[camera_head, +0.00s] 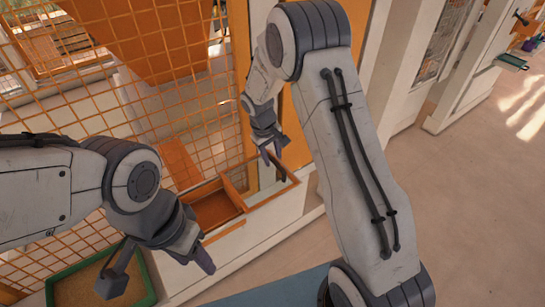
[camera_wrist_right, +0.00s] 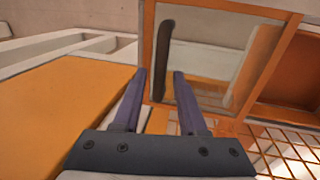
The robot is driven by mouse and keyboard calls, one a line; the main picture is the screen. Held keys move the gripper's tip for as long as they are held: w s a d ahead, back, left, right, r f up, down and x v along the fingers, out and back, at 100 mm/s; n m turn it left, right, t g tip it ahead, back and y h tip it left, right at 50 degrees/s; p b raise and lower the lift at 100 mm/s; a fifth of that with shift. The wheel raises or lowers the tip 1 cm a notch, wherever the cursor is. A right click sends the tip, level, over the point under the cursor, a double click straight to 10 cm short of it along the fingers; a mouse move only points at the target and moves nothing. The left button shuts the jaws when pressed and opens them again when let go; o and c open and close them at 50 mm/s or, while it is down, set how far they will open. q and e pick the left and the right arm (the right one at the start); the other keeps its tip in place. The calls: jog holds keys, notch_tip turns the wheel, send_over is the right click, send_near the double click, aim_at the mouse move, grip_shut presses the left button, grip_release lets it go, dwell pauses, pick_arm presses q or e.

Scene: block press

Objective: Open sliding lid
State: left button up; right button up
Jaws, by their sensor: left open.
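The sliding lid looks like a clear panel in an orange-framed box, with an upright dark handle (camera_wrist_right: 163,60) in the right wrist view. In the head view the lid (camera_head: 262,188) covers the right part of the box, partly behind my right gripper. My right gripper (camera_head: 273,158) is open and empty above the box. In the right wrist view my right gripper (camera_wrist_right: 160,75) has its fingers apart, with the handle in line with the gap beyond the tips. Contact cannot be told. My left gripper (camera_head: 158,272) is open and empty, lower left of the box.
An orange wire mesh (camera_head: 95,110) stands behind the box. The box's open compartment (camera_head: 212,210) is left of the lid. A green-rimmed tray (camera_head: 145,285) lies under my left gripper. An orange panel (camera_wrist_right: 60,105) is left in the wrist view. Floor at right is clear.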

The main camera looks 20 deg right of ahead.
aim_at(267, 173)
dwell(0.3)
jog(key=shift+a+r, duration=0.1)
jog(key=shift+r, duration=0.15)
notch_tip(267, 173, up, 10)
jog(key=a+b, duration=0.1)
jog(key=b, duration=0.2)
jog(key=shift+s+a+f, duration=0.15)
jog(key=shift+s+a, duration=0.2)
jog(key=shift+a, duration=0.05)
